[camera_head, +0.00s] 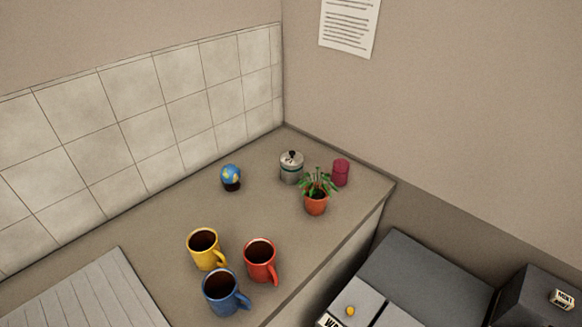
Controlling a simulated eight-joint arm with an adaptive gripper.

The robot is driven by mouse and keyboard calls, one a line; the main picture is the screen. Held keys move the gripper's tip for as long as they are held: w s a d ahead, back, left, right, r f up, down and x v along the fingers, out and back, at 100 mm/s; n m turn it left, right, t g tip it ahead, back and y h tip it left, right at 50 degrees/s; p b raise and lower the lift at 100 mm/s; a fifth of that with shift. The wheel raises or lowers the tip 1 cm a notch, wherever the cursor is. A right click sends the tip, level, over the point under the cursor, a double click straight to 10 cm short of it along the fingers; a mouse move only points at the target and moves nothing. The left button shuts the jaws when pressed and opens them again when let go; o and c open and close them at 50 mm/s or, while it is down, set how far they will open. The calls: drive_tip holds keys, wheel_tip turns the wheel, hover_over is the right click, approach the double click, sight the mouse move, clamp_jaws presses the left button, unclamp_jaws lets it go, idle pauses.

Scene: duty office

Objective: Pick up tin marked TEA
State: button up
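A silver, lidded tin (291,169) with a dark knob and a darker band stands upright on the counter near the back corner. No TEA lettering can be read on it, so I cannot tell whether it is the tin marked TEA. A potted plant (316,205) in an orange pot stands in front of it to the right, its leaves close to the tin's lower right edge. My gripper is not in view.
A dark red cylinder (341,173) stands right of the tin, and a small globe (231,176) to its left. Yellow (206,250), red (261,263) and blue (223,293) mugs stand nearer. The counter (165,232) is bare between mugs and globe. Dark grey units (405,275) are at lower right.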

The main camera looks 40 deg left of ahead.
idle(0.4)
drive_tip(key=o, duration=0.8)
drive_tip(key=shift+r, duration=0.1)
